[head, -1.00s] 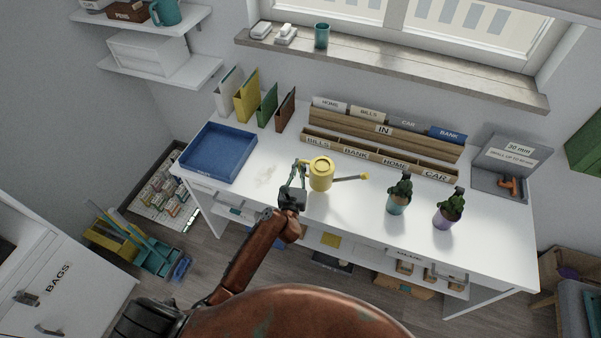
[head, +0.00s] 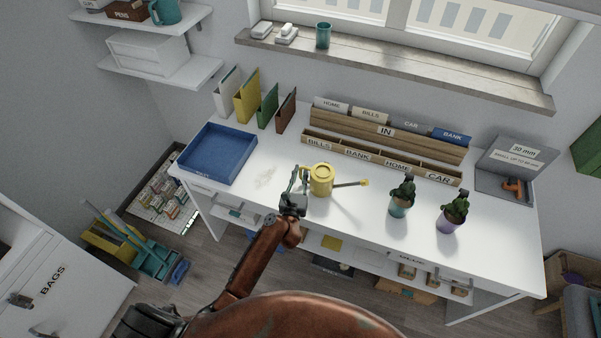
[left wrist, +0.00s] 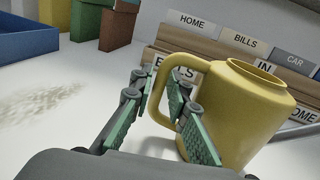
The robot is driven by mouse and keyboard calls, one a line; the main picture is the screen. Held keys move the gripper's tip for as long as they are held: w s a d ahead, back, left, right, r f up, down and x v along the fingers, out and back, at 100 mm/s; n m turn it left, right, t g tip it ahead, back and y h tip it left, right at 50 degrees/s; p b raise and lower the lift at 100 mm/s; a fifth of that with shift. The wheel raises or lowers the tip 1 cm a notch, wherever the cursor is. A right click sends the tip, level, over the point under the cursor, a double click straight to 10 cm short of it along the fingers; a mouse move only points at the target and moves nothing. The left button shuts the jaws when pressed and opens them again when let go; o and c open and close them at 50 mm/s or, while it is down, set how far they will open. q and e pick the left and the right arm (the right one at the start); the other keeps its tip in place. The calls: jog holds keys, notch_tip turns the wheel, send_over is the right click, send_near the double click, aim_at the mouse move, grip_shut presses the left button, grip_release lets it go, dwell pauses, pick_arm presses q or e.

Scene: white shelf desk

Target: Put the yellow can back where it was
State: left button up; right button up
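The yellow can (head: 321,181), a watering can with a long spout pointing right, stands upright on the white desk (head: 360,213) in the head view. It fills the right of the left wrist view (left wrist: 240,115), with its handle loop toward me. My left gripper (head: 301,177) is at the can's left side. In the left wrist view its green finger pads (left wrist: 163,92) stand on either side of the handle, closed in on it. Contact at the handle is partly hidden by the fingers. My right gripper is not in view.
A blue tray (head: 218,154) sits at the desk's left. A pale mark (head: 265,177) lies on clear desk between tray and can.

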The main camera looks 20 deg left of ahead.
pick_arm(q)
jog(key=shift+o, duration=1.1)
jog(key=shift+r, duration=0.1)
jog(key=shift+s, duration=0.25)
jog(key=s, duration=0.3)
jog(key=s+d, duration=0.1)
jog(key=s, duration=0.3)
jog(key=s+d+p, duration=0.1)
jog(key=s, duration=0.3)
jog(key=shift+s+r, duration=0.1)
jog(key=shift+s, duration=0.1)
